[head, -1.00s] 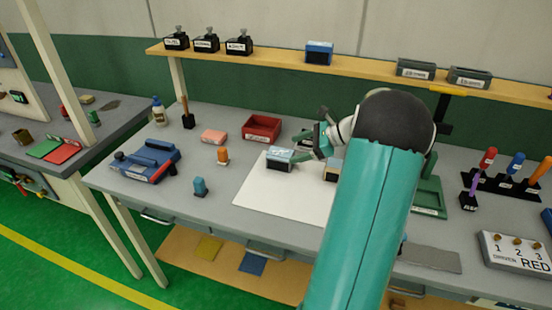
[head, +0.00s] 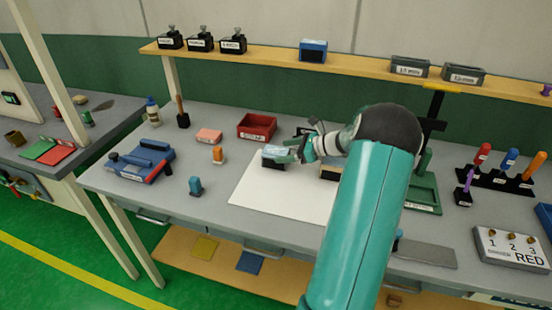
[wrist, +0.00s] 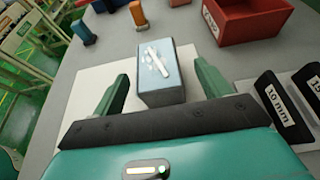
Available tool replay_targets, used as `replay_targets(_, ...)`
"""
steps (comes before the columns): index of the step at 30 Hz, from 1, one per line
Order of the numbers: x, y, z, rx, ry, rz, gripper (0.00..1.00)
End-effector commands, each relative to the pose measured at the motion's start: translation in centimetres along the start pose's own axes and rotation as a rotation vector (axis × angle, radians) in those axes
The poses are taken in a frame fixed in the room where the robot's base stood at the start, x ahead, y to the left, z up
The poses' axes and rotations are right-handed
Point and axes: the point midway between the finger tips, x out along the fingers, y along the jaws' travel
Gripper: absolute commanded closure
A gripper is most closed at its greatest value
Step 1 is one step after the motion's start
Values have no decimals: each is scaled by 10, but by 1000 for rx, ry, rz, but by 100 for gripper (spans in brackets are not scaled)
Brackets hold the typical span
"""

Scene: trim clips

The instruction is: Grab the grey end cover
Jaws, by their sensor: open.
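A dark grey block (wrist: 161,95) with a pale blue top and a white tool-like shape on it stands on a white sheet. It also shows in the head view (head: 273,164). No label marks it as the end cover, and I cannot tell for sure that it is the grey one named. My gripper (wrist: 162,72) is open, with one green finger on each side of the block and gaps visible on both sides. In the head view my gripper (head: 288,151) is at the block's right side. My own arm hides part of the sheet behind it.
A red bin (head: 257,127) stands behind the block. An orange piece (head: 218,155), a blue piece (head: 195,186) and a blue fixture (head: 140,160) stand to the left. The white sheet (head: 280,196) is bare in front. Black labelled blocks (wrist: 280,108) lie right of my gripper.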

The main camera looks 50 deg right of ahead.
Motion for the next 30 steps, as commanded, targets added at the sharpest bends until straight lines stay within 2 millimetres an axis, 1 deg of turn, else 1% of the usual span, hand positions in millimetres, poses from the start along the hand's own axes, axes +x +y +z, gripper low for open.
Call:
replay_targets(1, 9, 2, 1, 0, -1, 4, 24)
replay_targets(6, 35, 2, 2, 1, -1, 3, 24)
replay_targets(9, 41, 2, 2, 1, -1, 1, 24)
replay_targets(14, 41, 2, 2, 0, -1, 1, 24)
replay_targets(15, 41, 2, 2, 0, -1, 1, 26)
replay_targets(20, 41, 2, 2, 0, 0, 1, 57)
replay_targets(21, 41, 2, 2, 0, 0, 1, 65)
replay_targets(23, 41, 2, 2, 0, 0, 1, 75)
replay_targets(30, 41, 2, 3, 0, -1, 1, 75)
